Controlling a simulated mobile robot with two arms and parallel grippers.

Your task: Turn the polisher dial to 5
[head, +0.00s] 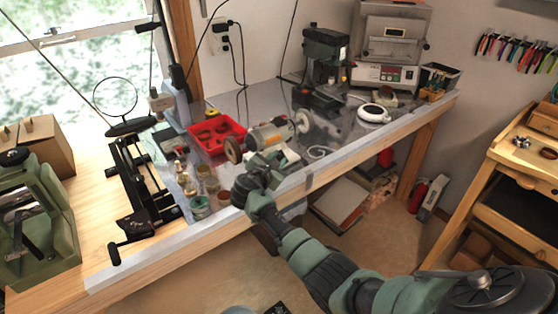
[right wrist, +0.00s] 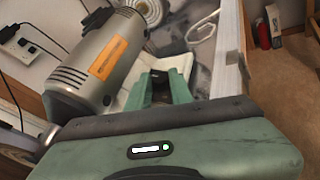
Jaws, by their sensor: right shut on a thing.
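The polisher (head: 268,136) is a grey motor with an orange label and a wheel at each end, on the metal-topped bench. In the right wrist view its motor body (right wrist: 100,65) fills the upper left. My right gripper (head: 272,160) is at the front of the polisher, low by its pale base. In the right wrist view my right gripper (right wrist: 160,85) is shut on a small dark part, the polisher dial, between its green fingers. The dial is mostly hidden, and its numbers and pointer cannot be read. My left gripper is not in view.
A red tray (head: 215,138) stands left of the polisher, with small jars (head: 200,188) in front of it. A white round dish (head: 374,113) and a kiln-like unit (head: 388,45) are farther right. The bench's front edge (head: 330,165) runs close under my right arm.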

